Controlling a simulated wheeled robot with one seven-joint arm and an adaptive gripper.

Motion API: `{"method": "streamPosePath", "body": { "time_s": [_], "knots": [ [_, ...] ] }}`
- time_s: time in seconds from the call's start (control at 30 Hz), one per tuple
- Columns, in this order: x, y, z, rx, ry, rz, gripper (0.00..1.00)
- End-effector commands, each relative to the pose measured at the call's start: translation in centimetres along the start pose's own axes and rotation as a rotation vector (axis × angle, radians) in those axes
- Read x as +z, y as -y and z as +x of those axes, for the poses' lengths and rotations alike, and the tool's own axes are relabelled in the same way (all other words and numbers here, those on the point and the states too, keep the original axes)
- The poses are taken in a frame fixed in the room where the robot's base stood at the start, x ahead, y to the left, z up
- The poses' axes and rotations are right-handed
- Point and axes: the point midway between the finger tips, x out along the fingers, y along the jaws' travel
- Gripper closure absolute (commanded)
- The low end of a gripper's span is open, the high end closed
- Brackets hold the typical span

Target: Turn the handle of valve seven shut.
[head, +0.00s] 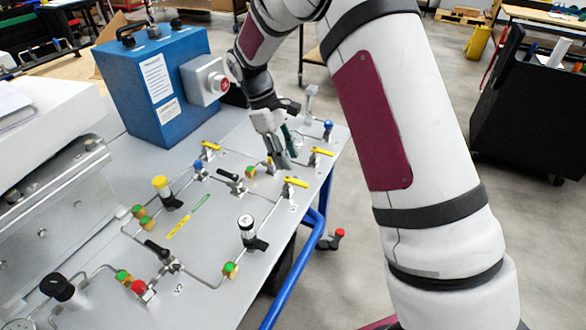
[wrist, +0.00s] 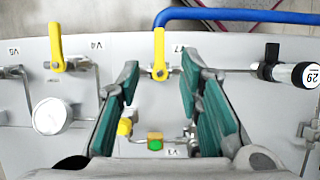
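The valve seven handle (wrist: 159,52) is a yellow lever beside a label that reads like V7. In the wrist view it shows in the gap between my fingertips and points up toward the panel's edge. In the head view I take it to be the nearer yellow handle (head: 295,182) by the right edge. My gripper (head: 284,162) is over the panel and tilts down. In the wrist view my gripper (wrist: 160,75) is open, with green pads on both sides of the handle and nothing held. I cannot tell whether either pad touches it.
Another yellow handle (wrist: 57,50) by label V4 is to the left. A dial gauge (wrist: 52,115) and a green-and-yellow fitting (wrist: 155,141) are close by. A black-and-white gauge (wrist: 290,73) is at right. A blue tube (wrist: 235,14) runs past the edge. A blue box (head: 150,85) stands behind.

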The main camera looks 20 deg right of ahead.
Motion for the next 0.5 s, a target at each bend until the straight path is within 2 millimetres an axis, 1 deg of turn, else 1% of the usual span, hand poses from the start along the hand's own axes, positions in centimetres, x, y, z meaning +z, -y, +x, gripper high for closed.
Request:
{"method": "streamPosePath", "body": {
  "time_s": [0.03,0.2,0.33,0.5],
  "knots": [
    [-0.1,-0.1,-1.1,0.003,-0.004,0.0,0.67],
    [-0.1,-0.1,-3.8,0.002,-0.002,0.0,0.67],
    [0.0,0.0,-4.9,0.001,-0.001,0.0,0.67],
    [0.0,0.0,-5.3,0.0,0.001,0.0,0.67]
  ]
}}
